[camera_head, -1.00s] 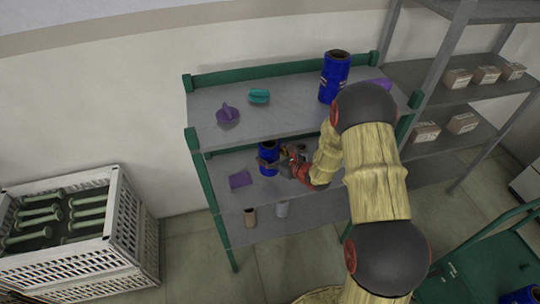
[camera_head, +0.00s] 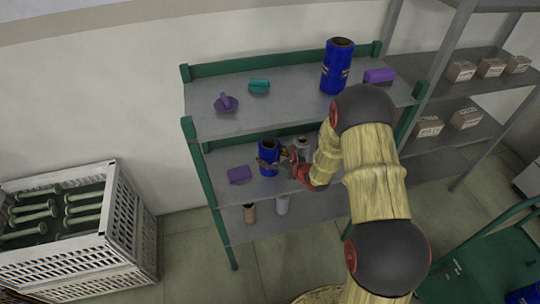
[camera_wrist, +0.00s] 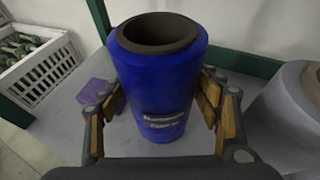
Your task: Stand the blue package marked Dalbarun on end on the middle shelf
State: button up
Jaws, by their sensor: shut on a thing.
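The blue package (camera_wrist: 160,85) stands upright in the wrist view, with a dark open core at its top and a printed label low on its near side that is too blurred to read surely. My gripper (camera_wrist: 162,112) is shut on it, one finger on each side. In the head view the blue package (camera_head: 268,158) is on or just above the middle shelf (camera_head: 225,190), with my gripper (camera_head: 281,160) at its right side. Whether its base touches the shelf cannot be told.
A purple block (camera_head: 239,175) lies left of the package. A grey cylinder (camera_wrist: 290,108) stands close on the right. The top shelf holds another blue package (camera_head: 337,66), a purple piece (camera_head: 226,103) and a teal piece (camera_head: 259,86). A white crate (camera_head: 75,225) stands on the floor at left.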

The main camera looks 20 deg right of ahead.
dwell(0.4)
jog(key=o, duration=1.4)
jog(key=shift+o, duration=0.2)
jog(key=v, duration=1.2)
jog(key=shift+f, duration=0.15)
